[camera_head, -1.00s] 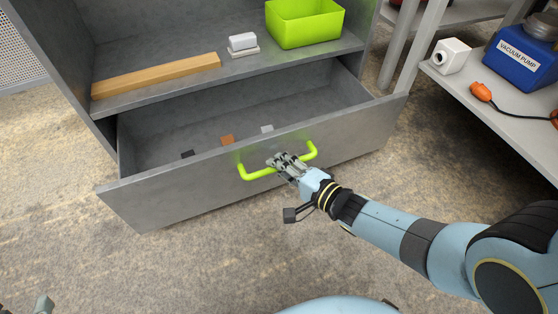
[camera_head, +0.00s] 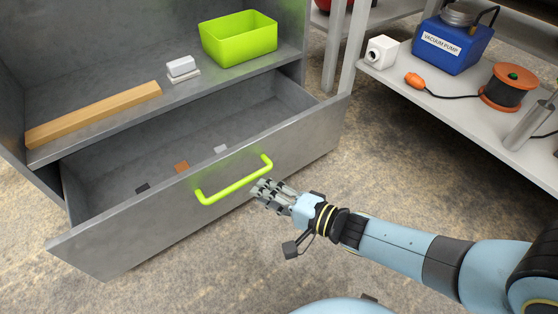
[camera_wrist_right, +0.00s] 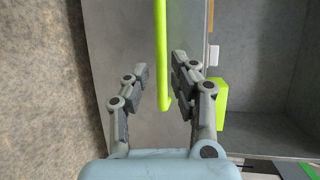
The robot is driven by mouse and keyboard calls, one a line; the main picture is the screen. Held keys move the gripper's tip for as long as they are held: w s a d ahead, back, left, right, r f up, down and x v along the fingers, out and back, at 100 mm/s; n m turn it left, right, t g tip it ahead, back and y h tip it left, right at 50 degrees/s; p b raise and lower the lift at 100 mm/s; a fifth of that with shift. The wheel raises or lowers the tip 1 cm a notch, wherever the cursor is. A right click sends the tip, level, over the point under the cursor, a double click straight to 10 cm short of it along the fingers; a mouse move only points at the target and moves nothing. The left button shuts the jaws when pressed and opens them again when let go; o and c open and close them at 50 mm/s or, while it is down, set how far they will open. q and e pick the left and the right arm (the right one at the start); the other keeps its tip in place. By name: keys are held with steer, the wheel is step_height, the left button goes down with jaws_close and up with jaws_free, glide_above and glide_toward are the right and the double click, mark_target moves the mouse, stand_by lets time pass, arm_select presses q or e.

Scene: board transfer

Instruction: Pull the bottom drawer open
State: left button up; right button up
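The bottom drawer (camera_head: 290,150) stands pulled out of the grey cabinet, its inside showing. Its green bar handle (camera_head: 234,183) is on the front face, and it also shows in the right wrist view (camera_wrist_right: 161,50). My right gripper (camera_head: 259,190) is just in front of the handle's right part, apart from it. In the right wrist view the fingers (camera_wrist_right: 158,75) are spread with nothing held between them, and the handle's end lies beyond the gap. My left gripper is not in view.
Small flat pieces, one orange (camera_head: 182,166), lie in the drawer. The shelf above holds a wooden bar (camera_head: 95,115), a white block (camera_head: 181,67) and a green bin (camera_head: 240,40). A grey shelf with a vacuum pump (camera_head: 452,45) stands right. Carpet in front is clear.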

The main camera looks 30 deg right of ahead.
steer(key=v, duration=0.4)
steer(key=shift+s, duration=0.1)
steer(key=shift+d, duration=0.15)
